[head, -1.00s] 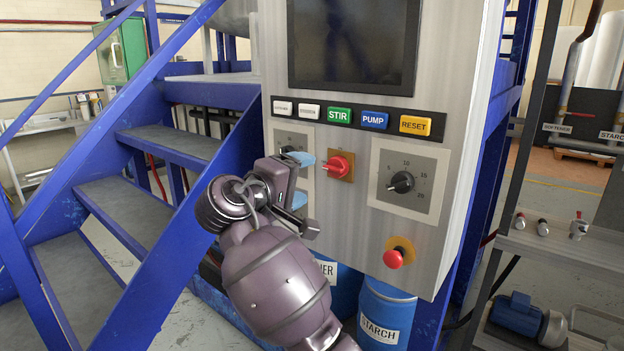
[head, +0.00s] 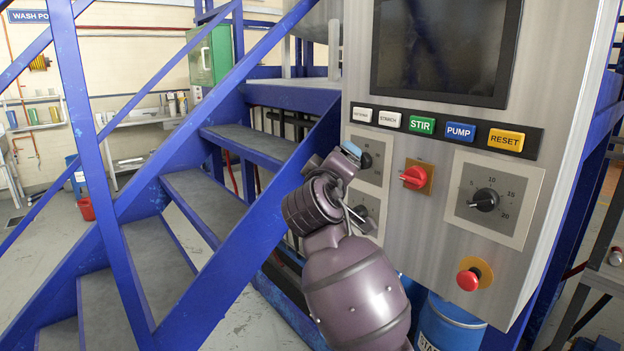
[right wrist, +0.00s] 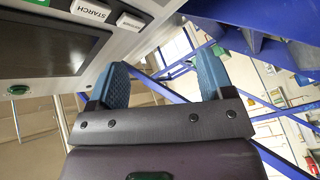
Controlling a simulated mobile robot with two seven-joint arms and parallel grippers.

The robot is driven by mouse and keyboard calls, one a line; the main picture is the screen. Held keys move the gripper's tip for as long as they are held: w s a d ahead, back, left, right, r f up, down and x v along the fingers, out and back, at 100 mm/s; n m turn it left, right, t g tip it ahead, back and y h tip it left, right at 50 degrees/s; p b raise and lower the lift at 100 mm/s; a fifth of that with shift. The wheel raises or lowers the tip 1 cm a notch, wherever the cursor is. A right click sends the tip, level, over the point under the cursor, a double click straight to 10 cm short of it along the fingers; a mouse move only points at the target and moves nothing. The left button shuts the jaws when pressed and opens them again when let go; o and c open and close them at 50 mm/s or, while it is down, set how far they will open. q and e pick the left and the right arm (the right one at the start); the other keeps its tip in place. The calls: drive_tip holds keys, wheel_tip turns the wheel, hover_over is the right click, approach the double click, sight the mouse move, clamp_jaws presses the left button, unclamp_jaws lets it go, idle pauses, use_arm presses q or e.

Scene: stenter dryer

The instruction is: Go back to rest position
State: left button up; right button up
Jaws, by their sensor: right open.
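My right gripper (head: 347,165) is raised in front of the left edge of the grey control panel (head: 420,230). It overlaps the area beside the panel's left dials, and I cannot tell its exact gap from the panel. In the right wrist view its two blue fingers (right wrist: 163,78) stand wide apart with nothing between them. The panel carries a red rotary switch (head: 414,177), a large black dial (head: 485,200) and a red mushroom button (head: 469,279). My left gripper is not in view.
Blue stairs (head: 185,205) with a blue rail rise just left of my right arm. A blue drum (head: 450,325) stands under the panel. Open floor (head: 30,290) shows at the left.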

drive_tip(key=s+d+f+m+y, duration=0.1)
drive_tip(key=s+d+f+y, duration=0.2)
drive_tip(key=f, duration=0.6)
drive_tip(key=s+d+f+m+y, duration=0.1)
drive_tip(key=s+d+f+y, duration=0.2)
drive_tip(key=f, duration=0.6)
drive_tip(key=s+d+f+m+y, duration=0.2)
drive_tip(key=s+d+f, duration=0.15)
drive_tip(key=f, duration=0.55)
drive_tip(key=s+d+f+m+g, duration=0.1)
drive_tip(key=s+d+f+g, duration=0.1)
drive_tip(key=s+d+f, duration=0.2)
drive_tip(key=s+d+f+g+h, duration=0.1)
drive_tip(key=s+d+f, duration=0.3)
drive_tip(key=s+f, duration=0.7)
drive_tip(key=s+d+f+m+g+h, duration=0.1)
drive_tip(key=s+d+f+g, duration=0.2)
drive_tip(key=s+f, duration=0.5)
drive_tip(key=s+d, duration=0.1)
drive_tip(key=s, duration=0.2)
drive_tip(key=shift+d+f+m+b, duration=0.2)
drive_tip(key=shift+d+m+b, duration=0.1)
